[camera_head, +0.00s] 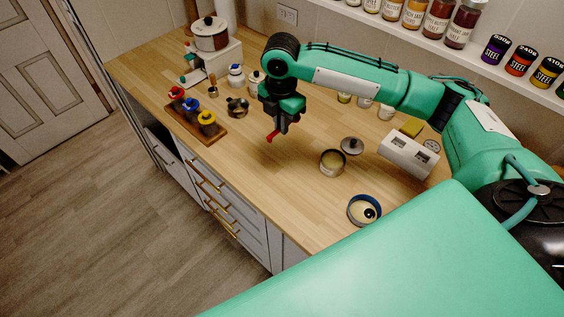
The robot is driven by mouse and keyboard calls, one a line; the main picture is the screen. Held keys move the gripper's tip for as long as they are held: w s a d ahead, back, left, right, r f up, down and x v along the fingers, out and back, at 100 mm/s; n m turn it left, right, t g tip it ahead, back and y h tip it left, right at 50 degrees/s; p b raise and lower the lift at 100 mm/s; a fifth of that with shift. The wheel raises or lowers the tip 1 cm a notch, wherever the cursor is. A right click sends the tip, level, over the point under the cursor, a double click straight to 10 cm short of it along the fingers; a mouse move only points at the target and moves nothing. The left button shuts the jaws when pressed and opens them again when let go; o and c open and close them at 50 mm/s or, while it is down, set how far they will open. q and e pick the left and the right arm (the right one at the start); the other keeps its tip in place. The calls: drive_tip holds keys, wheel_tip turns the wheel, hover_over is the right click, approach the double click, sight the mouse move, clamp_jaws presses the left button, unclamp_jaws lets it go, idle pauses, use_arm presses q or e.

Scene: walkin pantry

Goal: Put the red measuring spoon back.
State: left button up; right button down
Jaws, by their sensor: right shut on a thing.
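My right gripper (280,124) points down above the middle of the wooden counter (295,205). It is shut on a small red piece, the red measuring spoon (271,136), whose lower end sticks out below the fingers to the left. The rest of the spoon is hidden by the fingers. A brown wooden board (213,137) lies left of the gripper near the counter's front edge. On it stand things with red (175,92), blue (190,105) and yellow (206,118) tops in a row. My left gripper is out of view.
An open tin (332,163), a lid (352,146) and a blue-rimmed bowl (364,210) stand to the right. A white two-slot box (409,153) is farther right. A pot (210,34) and small jars are at the back left. The counter between the board and gripper is clear.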

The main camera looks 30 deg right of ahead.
drive_tip(key=p, duration=0.3)
hover_over(282, 169)
wheel_tip(282, 169, down, 12)
drive_tip(key=shift+a+f, duration=0.1)
wheel_tip(282, 169, down, 4)
drive_tip(key=shift+r+p, duration=0.1)
drive_tip(key=shift+p, duration=0.3)
drive_tip(key=shift+f, duration=0.25)
drive_tip(key=shift+f, duration=0.1)
drive_tip(key=c, duration=1.5)
unclamp_jaws()
wheel_tip(282, 169, up, 12)
drive_tip(key=b, duration=0.4)
